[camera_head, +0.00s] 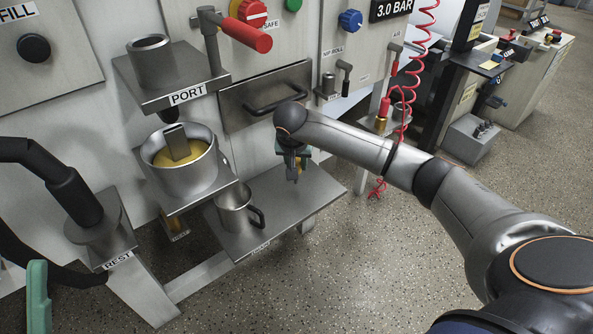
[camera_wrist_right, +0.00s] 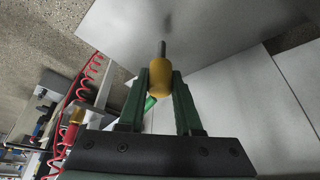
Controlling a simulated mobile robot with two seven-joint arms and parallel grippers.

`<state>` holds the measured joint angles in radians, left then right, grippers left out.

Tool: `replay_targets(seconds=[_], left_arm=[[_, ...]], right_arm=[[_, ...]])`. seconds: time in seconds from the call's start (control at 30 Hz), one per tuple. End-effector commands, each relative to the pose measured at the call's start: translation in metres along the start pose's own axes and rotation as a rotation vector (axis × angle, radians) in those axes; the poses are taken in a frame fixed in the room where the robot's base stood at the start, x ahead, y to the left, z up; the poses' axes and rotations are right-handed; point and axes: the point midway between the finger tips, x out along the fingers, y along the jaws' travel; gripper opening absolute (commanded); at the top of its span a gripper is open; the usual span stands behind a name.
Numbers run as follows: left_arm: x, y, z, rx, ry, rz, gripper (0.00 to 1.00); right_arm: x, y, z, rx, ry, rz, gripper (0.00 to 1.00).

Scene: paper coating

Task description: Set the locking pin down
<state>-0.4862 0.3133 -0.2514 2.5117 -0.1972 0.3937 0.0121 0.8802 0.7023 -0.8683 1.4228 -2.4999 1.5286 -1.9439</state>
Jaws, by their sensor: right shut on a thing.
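The locking pin (camera_wrist_right: 160,77), a yellow grip with a thin grey metal shaft, is held between the green fingers of my right gripper (camera_wrist_right: 161,90). The right gripper is shut on the yellow grip, with the shaft pointing away from the wrist. In the head view my right gripper (camera_head: 296,172) points down over the right part of a low metal shelf (camera_head: 308,194). The pin is mostly hidden there. Whether its shaft touches the shelf is unclear. A green finger that looks like part of my left gripper (camera_head: 38,295) shows at the bottom left edge.
A metal mug (camera_head: 234,205) stands on the shelf's left part. A pot (camera_head: 185,178) with yellow contents sits on a bracket to the left. A drawer front with a handle (camera_head: 276,106) is behind the arm. A red coiled hose (camera_head: 408,90) hangs to the right.

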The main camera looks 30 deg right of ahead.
Motion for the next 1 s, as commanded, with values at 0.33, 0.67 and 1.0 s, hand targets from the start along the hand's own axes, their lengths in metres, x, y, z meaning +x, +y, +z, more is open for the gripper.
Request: replay_targets(seconds=[0.33,0.67,1.0], left_arm=[[-0.0057,0.0052,0.0085,0.004,-0.013,0.004,0.50],[-0.0060,0.0047,0.0088,0.001,-0.011,-0.003,0.50],[-0.0053,0.0043,0.0075,0.001,-0.010,-0.003,0.50]], right_arm=[[0.0121,0.0003,0.0052,0.000,0.001,0.000,0.00],[0.0147,0.0004,0.0066,0.000,0.001,0.001,0.56],[0.0129,0.0003,0.0059,0.000,0.001,0.000,0.63]])
